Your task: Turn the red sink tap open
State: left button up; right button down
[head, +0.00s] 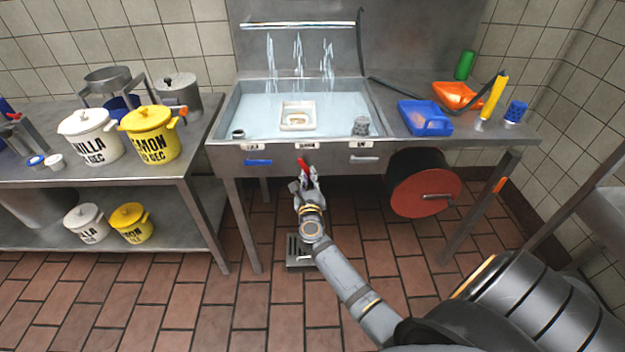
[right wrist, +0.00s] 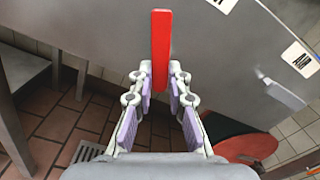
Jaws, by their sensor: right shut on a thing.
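The red sink tap handle (head: 302,163) is on the front of the sink, between a blue handle (head: 258,162) on the left and a grey handle (head: 364,159) on the right. In the right wrist view the red handle (right wrist: 160,45) points up the picture, with its lower end between my fingers. My right gripper (head: 306,178) is shut on it; its two fingers also show in the right wrist view (right wrist: 159,80), one on each side. My left gripper is not in view.
Water streams from a bar into the sink basin (head: 226,108), which holds a white tray (head: 285,117). A red-faced hose reel (head: 425,193) hangs at the right, under a counter with blue (head: 424,118) and orange scoops (head: 457,95). Tubs stand on the left table (head: 190,150).

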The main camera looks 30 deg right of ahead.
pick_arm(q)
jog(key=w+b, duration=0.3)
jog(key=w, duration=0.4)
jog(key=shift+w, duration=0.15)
pick_arm(e)
jog(key=shift+w+a+f+m, duration=0.2)
jog(key=shift+a+m, duration=0.15)
jog(key=shift+m, duration=0.5)
jog(key=shift+w+a+f+m, duration=0.1)
jog(key=shift+w+a+m, duration=0.15)
jog(key=shift+m, duration=0.65)
jog(key=shift+w+a+f+m, duration=0.15)
jog(key=shift+a+m, duration=0.25)
jog(key=shift+m, duration=0.45)
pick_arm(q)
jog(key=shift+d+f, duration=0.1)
pick_arm(e)
jog(key=shift+r, duration=0.1)
jog(key=c, duration=1.3)
grip_release()
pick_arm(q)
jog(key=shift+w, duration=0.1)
pick_arm(e)
jog(key=v, duration=0.7)
jog(key=shift+s+a, duration=0.15)
jog(key=shift+s, duration=0.1)
